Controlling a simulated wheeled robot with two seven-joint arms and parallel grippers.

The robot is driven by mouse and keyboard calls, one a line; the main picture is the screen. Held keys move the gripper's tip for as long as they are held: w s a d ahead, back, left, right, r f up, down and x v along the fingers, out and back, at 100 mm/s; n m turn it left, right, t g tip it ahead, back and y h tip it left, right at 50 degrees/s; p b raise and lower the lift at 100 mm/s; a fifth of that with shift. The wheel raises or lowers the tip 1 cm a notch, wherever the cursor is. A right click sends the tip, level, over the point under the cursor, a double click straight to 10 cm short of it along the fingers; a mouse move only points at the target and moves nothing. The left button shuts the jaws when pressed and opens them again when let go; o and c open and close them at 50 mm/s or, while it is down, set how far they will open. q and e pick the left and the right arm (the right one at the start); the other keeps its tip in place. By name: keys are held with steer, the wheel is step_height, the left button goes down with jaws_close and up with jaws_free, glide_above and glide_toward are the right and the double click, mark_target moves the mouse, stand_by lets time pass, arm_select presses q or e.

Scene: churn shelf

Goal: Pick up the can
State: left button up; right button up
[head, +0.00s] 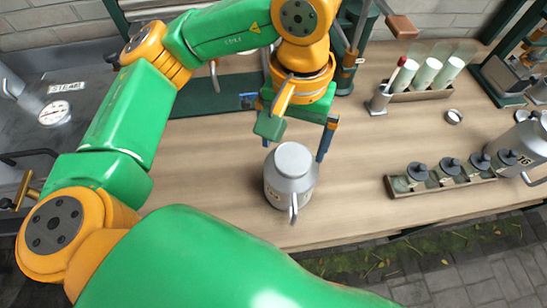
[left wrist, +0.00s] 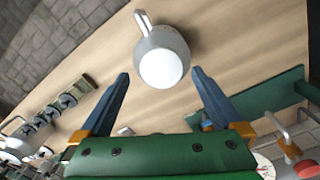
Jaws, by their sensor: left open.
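A grey metal can (head: 291,177) with a pale lid and a side handle stands upright on the wooden table near its front edge. In the left wrist view the can (left wrist: 161,55) is seen from above, just ahead of the space between the fingertips. My left gripper (head: 296,148) is open, above and just behind the can, with its blue fingers pointing down. In the left wrist view the open fingers (left wrist: 159,78) lie to either side, and nothing is between them. My right gripper is not in view.
A rack of small dark-lidded jars (head: 440,177) stands to the right, beside a larger can (head: 522,145) at the right edge. A tray of white-filled glasses (head: 428,78) is at the back right. The wooden table (head: 350,215) is clear around the can.

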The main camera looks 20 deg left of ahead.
mark_target(291, 185)
arm_select(q)
step_height(291, 185, down, 7)
steer(key=p, duration=0.2)
steer(key=shift+w, duration=0.25)
steer(key=c, duration=0.7)
jaws_close()
steer(key=shift+r, duration=0.1)
